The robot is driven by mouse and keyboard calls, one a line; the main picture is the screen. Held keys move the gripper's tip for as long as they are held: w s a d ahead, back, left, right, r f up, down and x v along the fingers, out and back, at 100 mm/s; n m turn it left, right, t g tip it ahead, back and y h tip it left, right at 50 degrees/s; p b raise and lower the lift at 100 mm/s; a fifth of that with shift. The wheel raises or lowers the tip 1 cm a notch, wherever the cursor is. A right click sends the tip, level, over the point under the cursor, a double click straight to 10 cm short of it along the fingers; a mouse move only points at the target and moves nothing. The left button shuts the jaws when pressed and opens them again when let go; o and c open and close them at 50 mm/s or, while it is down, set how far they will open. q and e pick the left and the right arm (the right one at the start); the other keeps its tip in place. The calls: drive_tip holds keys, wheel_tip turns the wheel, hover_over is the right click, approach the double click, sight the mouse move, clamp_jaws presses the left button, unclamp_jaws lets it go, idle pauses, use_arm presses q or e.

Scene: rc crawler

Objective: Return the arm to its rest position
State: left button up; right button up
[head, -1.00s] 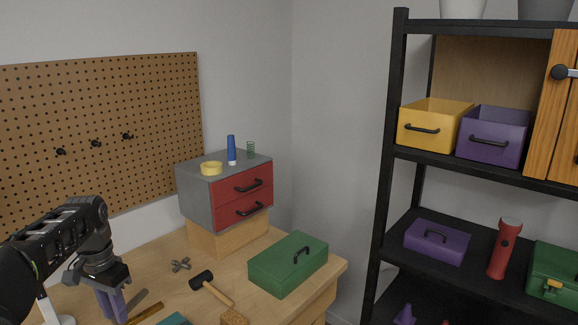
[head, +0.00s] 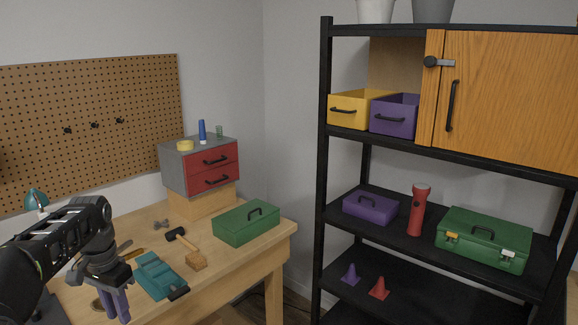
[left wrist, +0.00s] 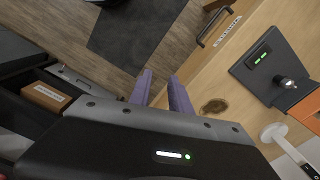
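My left arm comes in from the lower left of the head view. Its gripper (head: 118,306) points down near the left front part of the wooden workbench (head: 262,250), its purple fingertips close to the picture's bottom edge. In the left wrist view the two purple fingers (left wrist: 158,84) stand apart with nothing between them. Beyond them lie the floor and the edge of the bench. My right arm and gripper do not show.
A teal tool (head: 158,276), a mallet (head: 181,238) and a green toolbox (head: 246,222) lie on the bench near my left arm. A grey cabinet with red drawers (head: 200,165) stands behind. A black shelf rack (head: 326,150) stands right. Floor (left wrist: 120,60) shows beside the bench.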

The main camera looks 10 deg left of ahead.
use_arm(q)
drive_tip(key=w+d+f+n+t, duration=0.2)
drive_tip(key=w+d+f+t, duration=0.25)
drive_tip(key=w+f, duration=0.4)
drive_tip(key=s+d+f+n+h, duration=0.2)
drive_tip(key=s+d+f+h, duration=0.15)
drive_tip(key=d+f, duration=1.3)
drive_tip(key=s+d+f+g, duration=0.1)
drive_tip(key=s+d+f, duration=0.3)
drive_tip(key=s, duration=0.6)
drive_tip(key=s+d+f+g, duration=0.1)
drive_tip(key=s+d+f, duration=0.3)
drive_tip(key=s, duration=0.6)
drive_tip(key=s+d+f+g, duration=0.2)
drive_tip(key=s+d+f, duration=0.3)
drive_tip(key=s+d, duration=0.2)
drive_tip(key=s, duration=0.2)
drive_tip(key=shift+s+d, duration=0.25)
drive_tip(key=shift+s, duration=0.15)
drive_tip(key=shift+f+h, duration=0.1)
drive_tip(key=shift+h, duration=0.15)
